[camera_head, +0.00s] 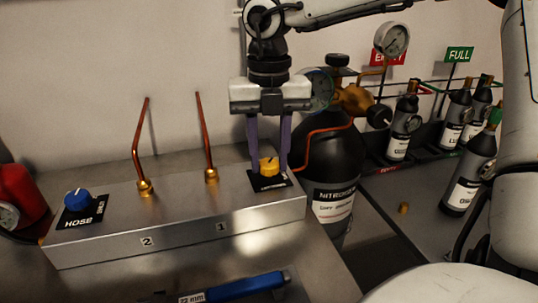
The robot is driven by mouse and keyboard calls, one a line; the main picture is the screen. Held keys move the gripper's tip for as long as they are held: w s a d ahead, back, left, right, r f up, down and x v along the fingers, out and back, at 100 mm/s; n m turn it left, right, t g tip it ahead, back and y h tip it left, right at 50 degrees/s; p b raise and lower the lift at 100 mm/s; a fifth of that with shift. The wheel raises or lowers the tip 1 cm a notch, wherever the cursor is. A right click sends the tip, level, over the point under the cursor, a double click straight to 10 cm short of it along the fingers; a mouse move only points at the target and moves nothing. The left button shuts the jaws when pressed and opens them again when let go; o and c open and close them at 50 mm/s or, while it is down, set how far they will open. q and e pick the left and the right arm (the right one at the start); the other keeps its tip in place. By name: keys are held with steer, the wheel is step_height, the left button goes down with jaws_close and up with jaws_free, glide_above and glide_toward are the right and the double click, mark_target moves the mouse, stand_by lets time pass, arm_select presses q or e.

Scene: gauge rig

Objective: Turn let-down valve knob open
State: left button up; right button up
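A yellow knob (269,166) sits on a black label plate at the right end of the metal panel box (182,240). Its label is too small and covered to read, so I cannot confirm it as the let-down valve. My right gripper (269,168) points down over it, with one purple finger on each side. The fingers are apart, and a small gap seems to show between them and the knob; contact is unclear. A blue knob (77,200) sits on a plate reading "HOSE" at the left end. My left gripper is not in view.
Two copper tubes (206,135) rise from the box top. A black nitrogen cylinder (333,165) with a brass regulator stands close behind the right gripper. Small bottles (403,128) line a rack at right. A blue-handled wrench (240,288) lies in front; a red cylinder (15,195) stands left.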

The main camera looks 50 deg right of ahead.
mark_target(269, 162)
steer(key=o, duration=0.4)
steer(key=shift+c, duration=0.2)
steer(key=shift+r, duration=0.1)
step_height(269, 162, up, 10)
steer(key=p, duration=0.1)
